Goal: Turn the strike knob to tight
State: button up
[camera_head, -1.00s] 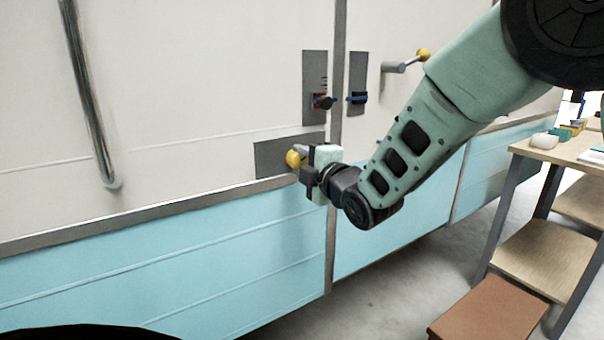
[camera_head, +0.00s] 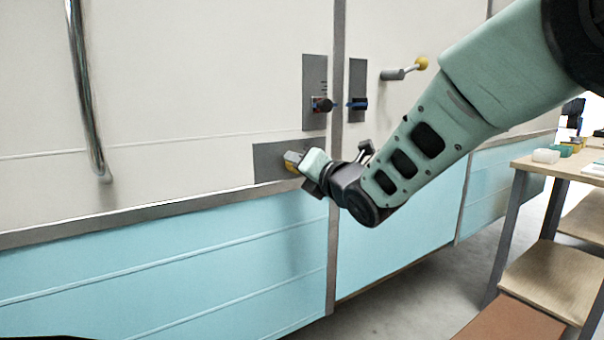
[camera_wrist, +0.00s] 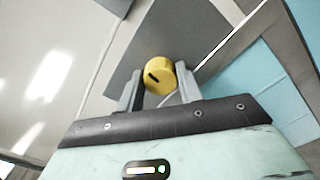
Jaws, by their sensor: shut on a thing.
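The yellow strike knob (camera_wrist: 159,75) has a dark slot mark on its face and sits on a grey plate on the camper wall. In the wrist view it lies between the two grey fingers of my gripper (camera_wrist: 160,88), which are shut on it. In the head view my gripper (camera_head: 303,164) is at the grey plate (camera_head: 268,160) and covers most of the knob (camera_head: 291,167). I cannot read any label or tight mark by the knob.
Above is a grey plate with a dark and red latch (camera_head: 321,104), with a blue-edged keeper (camera_head: 358,103) to its right. A lever with a yellow ball (camera_head: 421,63) is farther right. A long metal handle (camera_head: 85,90) is at left. A wooden workbench (camera_head: 560,155) stands at right.

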jog(key=shift+s+f+n+b, duration=0.15)
jog(key=shift+n+b, duration=0.35)
jog(key=shift+n, duration=0.6)
jog(key=o, duration=1)
jog(key=p+v, duration=0.1)
jog(key=v, duration=1.6)
jog(key=shift+d, duration=0.15)
